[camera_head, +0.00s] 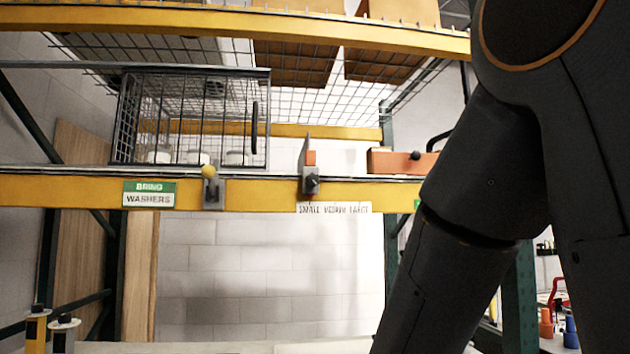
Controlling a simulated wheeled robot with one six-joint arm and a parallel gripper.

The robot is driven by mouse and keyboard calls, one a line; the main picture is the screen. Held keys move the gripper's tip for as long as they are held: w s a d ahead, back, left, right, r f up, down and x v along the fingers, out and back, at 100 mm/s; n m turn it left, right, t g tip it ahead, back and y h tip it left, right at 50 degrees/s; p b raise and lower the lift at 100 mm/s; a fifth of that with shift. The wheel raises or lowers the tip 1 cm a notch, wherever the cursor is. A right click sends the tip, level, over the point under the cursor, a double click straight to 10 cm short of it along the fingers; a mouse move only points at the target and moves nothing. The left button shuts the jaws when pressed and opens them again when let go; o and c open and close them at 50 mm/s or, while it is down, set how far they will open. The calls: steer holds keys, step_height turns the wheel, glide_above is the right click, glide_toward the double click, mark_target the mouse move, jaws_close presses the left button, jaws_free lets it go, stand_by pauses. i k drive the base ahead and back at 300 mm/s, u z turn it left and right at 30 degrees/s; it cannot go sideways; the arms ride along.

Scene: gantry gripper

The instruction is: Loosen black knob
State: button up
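Several small dark knob-like parts show, and I cannot tell which one is the task's black knob. One dark round knob (416,155) sits at the front of an orange block on the shelf, just left of my arm. A dark part (312,183) sits on a grey bracket clamped to the yellow beam. Two black-topped posts stand at the lower left, a yellow one (37,328) and a pale one (64,336). My dark arm fills the right side and runs down out of the picture. My gripper is outside the view.
A yellow shelf beam (255,195) crosses the view, with a wire cage (190,115) on the shelf. A bracket with a yellow ball (209,172) is fixed to the beam. Orange and blue items (571,332) stand at the lower right. A pale surface runs along the bottom edge.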

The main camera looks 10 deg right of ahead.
mark_target(312, 180)
steer(key=z, duration=3.45)
steer(key=k, duration=1)
steer(key=u, duration=2.1)
